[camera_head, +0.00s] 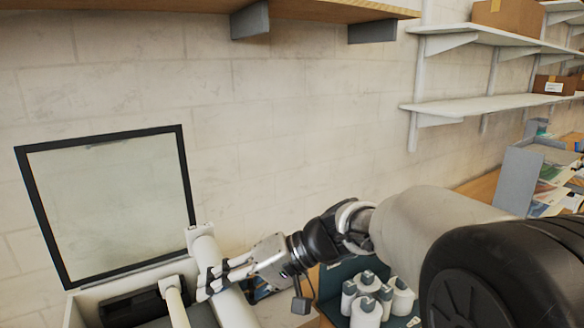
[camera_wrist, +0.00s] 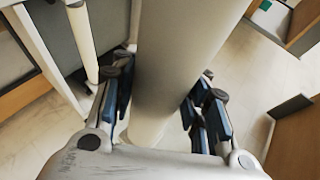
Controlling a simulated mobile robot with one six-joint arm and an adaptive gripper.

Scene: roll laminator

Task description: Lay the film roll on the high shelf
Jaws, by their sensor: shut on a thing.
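In the wrist view the roll (camera_wrist: 182,50) runs between the dark finger pads, which press on both sides. The high shelf (camera_head: 180,9) is a wooden board along the top edge of the head view, on grey brackets; its top surface is out of view. The roll is well below this shelf.
The laminator's open framed lid (camera_head: 112,205) stands left of the roll, with a thinner white roller (camera_head: 174,300) below. White bottles (camera_head: 372,297) stand in a dark holder beneath my arm. White wall shelves (camera_head: 490,104) with boxes are at right. The wall below the high shelf is clear.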

